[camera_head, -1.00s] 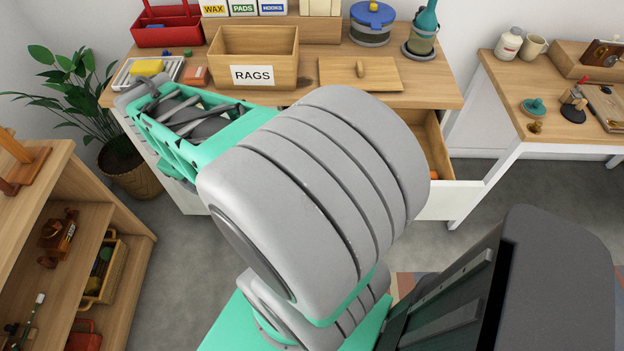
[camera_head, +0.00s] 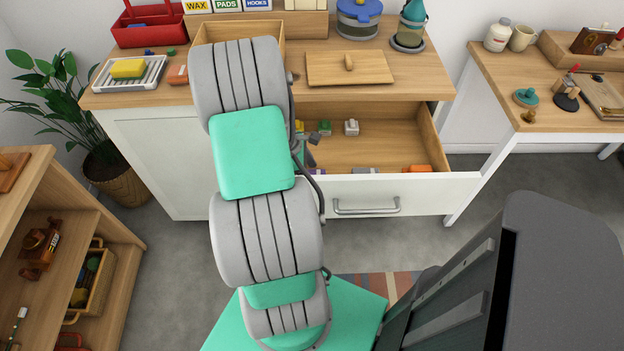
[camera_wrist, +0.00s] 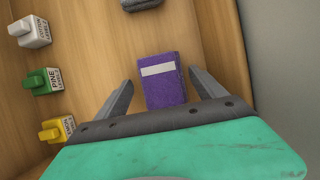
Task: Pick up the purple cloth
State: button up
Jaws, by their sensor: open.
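The purple cloth (camera_wrist: 164,84) lies folded on the wooden floor of the open drawer (camera_head: 365,146), with a pale stripe across it in the wrist view. My gripper (camera_wrist: 160,88) is open above the drawer, one finger to the left of the cloth and one to the right. The fingers look apart from it. In the head view my arm hides most of the gripper, and only a small purple bit (camera_head: 318,171) shows near the drawer's front.
An orange item (camera_head: 417,168) is at the drawer's right.

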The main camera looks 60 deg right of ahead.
jog(key=shift+c, duration=0.2)
jog(key=c, duration=1.4)
jog(key=shift+r, duration=0.15)
